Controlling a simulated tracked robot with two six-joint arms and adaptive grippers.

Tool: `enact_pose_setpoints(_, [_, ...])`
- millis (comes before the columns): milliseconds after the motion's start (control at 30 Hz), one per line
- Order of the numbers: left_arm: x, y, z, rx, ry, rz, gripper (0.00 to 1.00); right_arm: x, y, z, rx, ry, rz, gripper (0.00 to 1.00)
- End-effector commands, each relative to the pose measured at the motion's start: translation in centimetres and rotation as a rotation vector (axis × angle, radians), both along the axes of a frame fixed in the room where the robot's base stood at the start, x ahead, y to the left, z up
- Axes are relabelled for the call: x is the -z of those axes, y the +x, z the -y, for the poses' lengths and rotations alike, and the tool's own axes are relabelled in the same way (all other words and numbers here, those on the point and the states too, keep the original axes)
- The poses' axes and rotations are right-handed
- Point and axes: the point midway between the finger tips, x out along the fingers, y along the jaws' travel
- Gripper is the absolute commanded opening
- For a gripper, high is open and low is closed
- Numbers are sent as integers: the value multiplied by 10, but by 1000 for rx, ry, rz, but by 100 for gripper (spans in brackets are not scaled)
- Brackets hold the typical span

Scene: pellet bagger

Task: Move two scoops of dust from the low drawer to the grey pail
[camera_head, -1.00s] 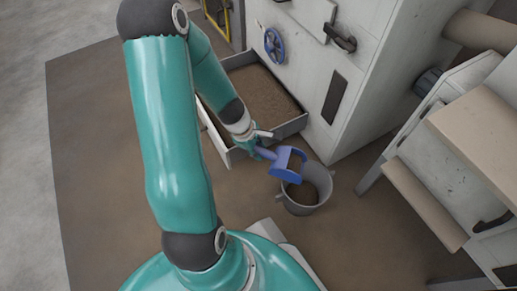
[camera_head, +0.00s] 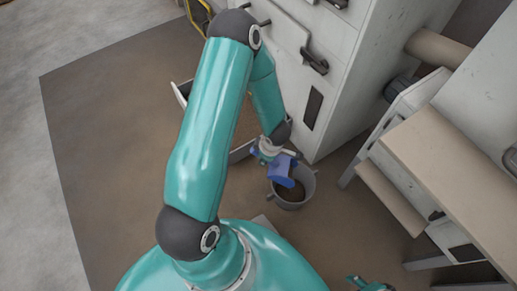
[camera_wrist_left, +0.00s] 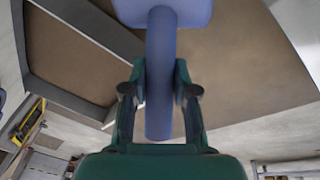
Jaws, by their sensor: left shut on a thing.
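My left gripper (camera_head: 266,153) is shut on the handle of a blue scoop (camera_head: 281,171). The handle also shows between the fingers in the left wrist view (camera_wrist_left: 160,60). Brown dust (camera_head: 296,193) lies in the pail. The low drawer (camera_head: 240,153) is pulled out and mostly hidden behind my left arm; its brown-filled inside shows in the left wrist view (camera_wrist_left: 70,52). A teal part, apparently my right gripper (camera_head: 370,285), is cut off at the bottom edge.
The pale machine cabinet (camera_head: 345,100) stands behind the drawer and pail. A bench with tan boards (camera_head: 392,198) stands to the right of the pail. The brown floor mat (camera_head: 110,170) is clear on the left.

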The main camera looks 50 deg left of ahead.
Motion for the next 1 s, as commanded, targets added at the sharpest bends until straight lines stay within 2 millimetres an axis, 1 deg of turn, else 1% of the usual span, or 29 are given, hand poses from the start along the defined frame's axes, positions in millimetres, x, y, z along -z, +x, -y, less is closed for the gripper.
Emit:
enact_pose_setpoints(33, [-13,6,7,8,28,-23,0,-21,0,0,0,0,0,41])
enact_pose_setpoints(233, [-21,17,22,6,141,-120,0,-60,0,0,0,0,0,41])
enact_pose_setpoints(367, [-24,28,34,4,222,-185,0,-79,0,0,0,0,0,41])
enact_pose_setpoints(500, [-24,37,45,3,299,-248,0,-83,0,0,0,0,0,41])
enact_pose_setpoints(600, [-23,43,49,3,342,-281,0,-79,0,0,0,0,0,41])
enact_pose_setpoints(800, [-27,46,54,1,375,-313,0,-79,0,0,0,0,0,41])
enact_pose_setpoints(1000, [-27,46,54,1,376,-314,0,-79,0,0,0,0,0,41])
